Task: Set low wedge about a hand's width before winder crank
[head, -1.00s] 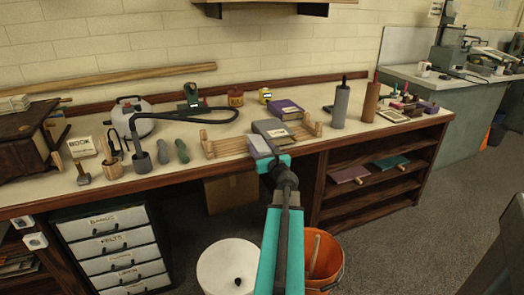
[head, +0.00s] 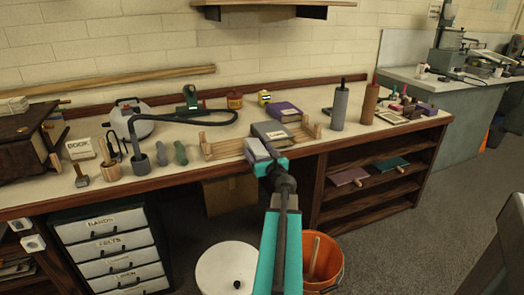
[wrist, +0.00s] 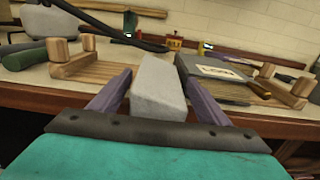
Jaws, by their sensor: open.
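A pale grey block (wrist: 158,88) with a sloping top stands between the two parted fingers of my gripper (wrist: 157,100) in the wrist view. In the head view it is the pale patch (head: 255,149) at my gripper (head: 267,161), near the bench's front edge. I see a gap at its sides, so it is not clamped. A darker grey slab (wrist: 222,80) with a white label, too blurred to read surely, lies just right of it; it also shows in the head view (head: 267,129). I cannot tell which is the low wedge. A green upright device (head: 190,98) at the back may be the winder; its crank is unclear.
A purple box (head: 285,112) is behind, and grey and brown cylinders (head: 340,106) stand to the right.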

